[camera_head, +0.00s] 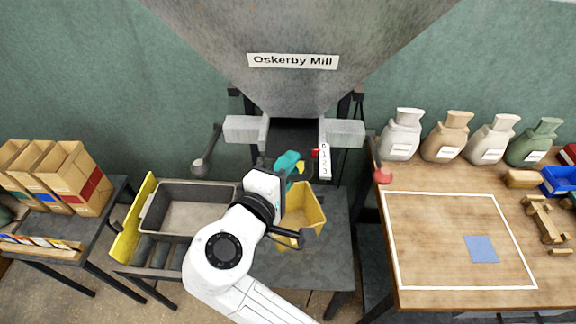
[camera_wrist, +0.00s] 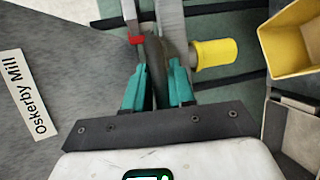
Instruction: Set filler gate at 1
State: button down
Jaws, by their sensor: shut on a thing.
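The filler gate sits under the grey hopper (camera_head: 300,82) marked Oskerby Mill. Its number plate (camera_head: 324,162) reads 0 to 3 from top to bottom. A small red pointer (camera_head: 315,153) stands at the plate's left edge, close to the 1; exact alignment is too small to tell. The pointer also shows in the wrist view (camera_wrist: 136,39). My gripper (camera_head: 287,163), with teal fingers, is at the gate. In the wrist view my gripper (camera_wrist: 156,72) is shut on the dark gate lever (camera_wrist: 155,50), beside its yellow knob (camera_wrist: 215,54).
A yellow bin (camera_head: 316,207) stands below the hopper, partly behind my arm. A grey tray (camera_head: 162,212) lies to the left.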

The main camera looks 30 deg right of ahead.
jog(key=shift+s+a+f, duration=0.25)
jog(key=shift+s+a, duration=0.05)
jog(key=shift+s, duration=0.25)
jog(key=shift+w+d+f, duration=0.15)
jog(key=shift+w+d, duration=0.05)
jog(key=shift+w, duration=0.05)
jog(key=c, duration=1.4)
grip_release()
jog(key=shift+o, duration=1.4)
jog(key=shift+a, duration=0.1)
jog(key=shift+r, duration=0.2)
jog(key=b+v, duration=0.2)
jog(key=v, duration=0.8)
jog(key=shift+s+a, duration=0.2)
jog(key=shift+a, duration=0.15)
jog(key=shift+r, duration=0.1)
